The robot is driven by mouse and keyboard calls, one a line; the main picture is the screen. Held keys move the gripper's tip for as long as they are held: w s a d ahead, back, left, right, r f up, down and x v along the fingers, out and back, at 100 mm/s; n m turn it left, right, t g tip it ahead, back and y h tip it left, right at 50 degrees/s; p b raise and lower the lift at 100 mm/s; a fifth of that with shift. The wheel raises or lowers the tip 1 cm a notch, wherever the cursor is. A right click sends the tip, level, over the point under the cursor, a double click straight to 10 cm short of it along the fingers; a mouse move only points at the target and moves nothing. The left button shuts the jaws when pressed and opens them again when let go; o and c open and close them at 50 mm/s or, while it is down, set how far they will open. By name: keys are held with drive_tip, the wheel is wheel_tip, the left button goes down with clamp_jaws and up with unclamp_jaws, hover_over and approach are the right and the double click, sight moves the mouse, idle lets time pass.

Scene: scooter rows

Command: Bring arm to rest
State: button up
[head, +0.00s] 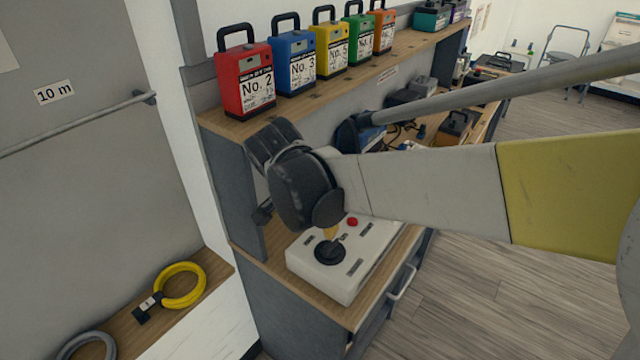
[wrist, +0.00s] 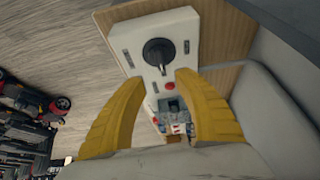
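My arm (head: 430,188) reaches in from the right in the head view, over a workbench. My gripper (wrist: 160,80) shows in the wrist view as two yellow fingers spread apart with nothing held between them. In the head view most of it is hidden behind the dark wrist joints, with only a yellow bit showing above the control box. The white control box (head: 365,262) lies on the bench, with a black rotary knob (head: 330,251) and a red button (head: 352,221). In the wrist view the knob (wrist: 158,52) is beyond the fingertips, apart from them.
Red (head: 244,82), blue (head: 293,62), yellow, green and orange numbered cases stand on the shelf (head: 225,125) above. A yellow cable coil (head: 180,286) lies on a low ledge at left. In the wrist view, scooters (wrist: 30,115) stand at left. The floor (head: 480,310) at right is clear.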

drive_tip(key=s+d+r+n+t+y, duration=0.1)
drive_tip(key=s+d+n, duration=0.3)
drive_tip(key=s+d, duration=0.3)
drive_tip(key=s+d+r+n+t+y, duration=0.1)
drive_tip(key=s+d+r+n+t, duration=0.1)
drive_tip(key=s+d, duration=0.5)
drive_tip(key=shift+s+d+r+n+t+y, duration=0.3)
drive_tip(key=shift+d+n, duration=0.6)
drive_tip(key=shift+d, duration=1.3)
drive_tip(key=shift+w, duration=0.15)
